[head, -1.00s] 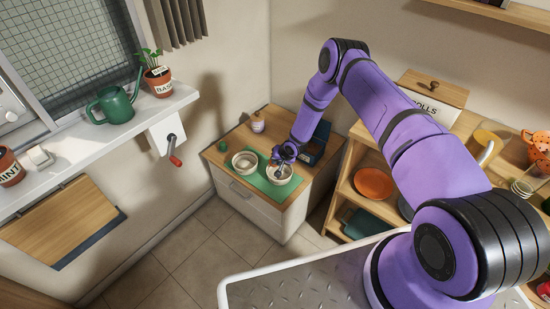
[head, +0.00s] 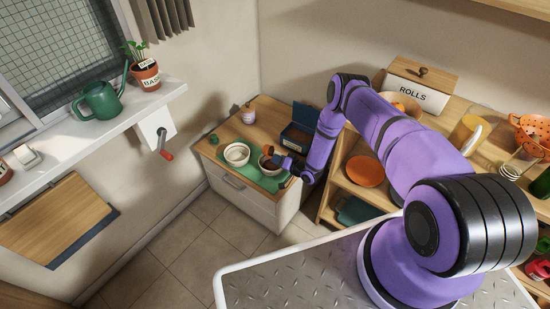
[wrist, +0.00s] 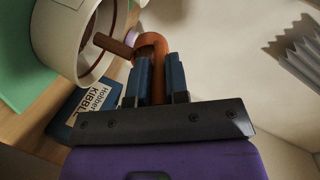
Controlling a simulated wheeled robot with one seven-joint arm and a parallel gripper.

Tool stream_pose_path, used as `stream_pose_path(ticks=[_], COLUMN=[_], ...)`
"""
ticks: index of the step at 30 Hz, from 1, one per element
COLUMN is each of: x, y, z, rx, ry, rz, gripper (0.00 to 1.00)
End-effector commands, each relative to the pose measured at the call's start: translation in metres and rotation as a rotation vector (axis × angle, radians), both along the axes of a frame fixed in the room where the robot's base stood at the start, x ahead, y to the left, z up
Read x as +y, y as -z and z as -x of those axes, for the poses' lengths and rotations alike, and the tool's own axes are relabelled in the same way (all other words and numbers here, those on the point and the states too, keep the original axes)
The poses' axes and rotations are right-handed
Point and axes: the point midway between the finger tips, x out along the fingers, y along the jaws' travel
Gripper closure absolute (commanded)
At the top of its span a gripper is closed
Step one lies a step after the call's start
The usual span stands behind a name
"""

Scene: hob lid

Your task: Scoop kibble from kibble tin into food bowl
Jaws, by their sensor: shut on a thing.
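The dark blue kibble tin (head: 298,137) stands open at the back of the low cabinet; its lettered side (wrist: 88,103) shows in the wrist view. Two pale bowls sit on the green mat. The left bowl (head: 237,153) looks empty; the right one (head: 264,167) has a dark interior, contents unclear. I cannot tell which is the food bowl. My gripper (head: 286,166) is low at the right bowl's right side. In the wrist view my gripper (wrist: 160,75) is shut on the orange-brown scoop (wrist: 154,46), whose end reaches over a bowl's rim (wrist: 98,70). The scoop's load is not visible.
A small bottle (head: 249,114) and a green object (head: 214,139) stand on the cabinet. The green mat (head: 273,184) lies near its front edge. A shelf unit with an orange plate (head: 364,171) is close on the right. A crank (head: 164,146) juts from the left wall.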

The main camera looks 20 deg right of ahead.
Motion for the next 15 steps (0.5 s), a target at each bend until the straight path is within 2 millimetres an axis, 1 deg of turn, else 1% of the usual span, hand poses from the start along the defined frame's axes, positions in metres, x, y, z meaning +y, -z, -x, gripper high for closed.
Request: stream_pose_path(ticks=[1, 9, 15], x=[-0.001, -0.004, -0.005], y=[0.004, 0.017, 0.023], z=[0.002, 0.006, 0.007], rx=[-0.033, -0.21, -0.292], ry=[0.003, 0.001, 0.001], rz=[-0.025, -0.153, -0.213], gripper=[1.0, 1.0, 1.0])
